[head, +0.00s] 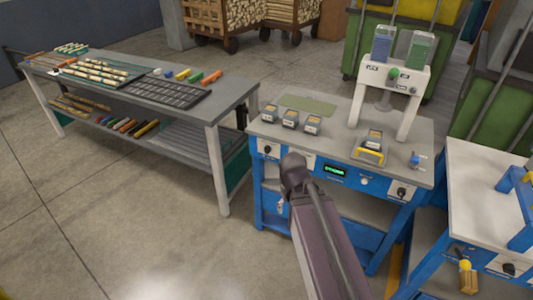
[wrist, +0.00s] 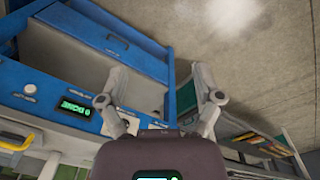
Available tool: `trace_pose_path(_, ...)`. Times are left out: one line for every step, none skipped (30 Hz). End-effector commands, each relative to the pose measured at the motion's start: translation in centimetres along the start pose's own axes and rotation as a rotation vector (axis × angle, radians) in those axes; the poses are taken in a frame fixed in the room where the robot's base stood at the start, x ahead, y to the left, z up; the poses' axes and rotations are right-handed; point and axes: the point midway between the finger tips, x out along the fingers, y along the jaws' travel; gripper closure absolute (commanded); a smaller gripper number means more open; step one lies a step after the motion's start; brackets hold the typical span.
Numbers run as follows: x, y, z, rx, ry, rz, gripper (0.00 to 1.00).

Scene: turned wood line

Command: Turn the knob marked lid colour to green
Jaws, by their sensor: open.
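Black knobs sit on white plates on the blue bench's front: a left knob (head: 267,149) and a right knob (head: 401,192). A third dark knob (head: 508,268) is on the neighbouring bench at the far right. Their markings are too small to read, so I cannot tell which is the lid colour knob. My gripper (wrist: 162,85) is open and empty in the wrist view, fingers spread in front of the blue bench. In the head view my arm hides the fingers and part of the bench front. A pale panel shows partly behind my gripper in the wrist view.
A display with green characters (head: 335,171) and a round white button (head: 364,181) are on the bench front. A grey worktable (head: 225,91) stands left. The floor in front is clear.

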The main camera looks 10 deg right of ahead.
Motion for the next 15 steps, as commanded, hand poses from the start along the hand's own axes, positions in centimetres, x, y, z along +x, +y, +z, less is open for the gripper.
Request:
trace_pose_path(1.0,0.0,-0.6,-0.026,0.007,0.019,0.16)
trace_pose_path(1.3,0.0,-0.9,-0.044,0.013,0.035,0.16)
trace_pose_path(1.9,0.2,-1.5,-0.071,0.021,0.058,0.16)
trace_pose_path(2.3,0.4,-1.9,-0.094,0.028,0.077,0.16)
trace_pose_path(2.8,0.6,-2.4,-0.117,0.034,0.099,0.16)
trace_pose_path(3.4,0.8,-3.1,-0.154,0.043,0.131,0.16)
trace_pose_path(3.9,1.0,-3.6,-0.184,0.051,0.156,0.16)
trace_pose_path(4.4,1.2,-4.2,-0.215,0.057,0.183,0.16)
trace_pose_path(5.0,1.4,-5.0,-0.259,0.066,0.221,0.16)
trace_pose_path(5.5,1.7,-5.7,-0.292,0.072,0.251,0.16)
trace_pose_path(5.9,1.9,-6.3,-0.327,0.076,0.282,0.16)
trace_pose_path(6.5,2.1,-7.2,-0.376,0.083,0.324,0.16)
trace_pose_path(6.9,2.2,-7.8,-0.412,0.086,0.356,0.16)
trace_pose_path(7.3,2.4,-8.5,-0.449,0.090,0.389,0.16)
trace_pose_path(7.8,2.6,-9.3,-0.498,0.091,0.432,0.16)
